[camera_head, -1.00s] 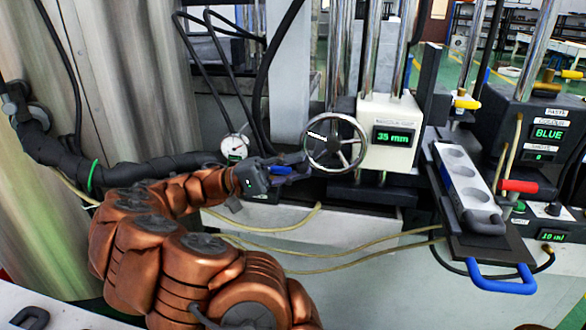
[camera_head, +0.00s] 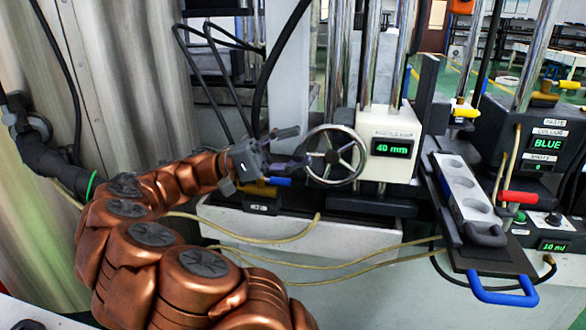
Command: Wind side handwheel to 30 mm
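The side handwheel (camera_head: 332,157), a metal rim with spokes, is mounted on the left of a white block (camera_head: 391,168). The green display (camera_head: 391,148) on that block reads 40 mm. My gripper (camera_head: 297,148) is at the left side of the wheel. Its two fingers are spread, one pointing to the upper left of the rim and the other lower, close to the rim. I cannot tell whether the lower finger touches the wheel. No part of the rim appears clamped between the fingers.
A small blue-handled valve (camera_head: 265,183) sits just below my gripper. To the right are a mould tray with round cavities (camera_head: 465,190), its blue handle (camera_head: 502,296), a red-handled valve (camera_head: 518,197) and a dark unit reading BLUE (camera_head: 546,133). Pale hoses cross the front.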

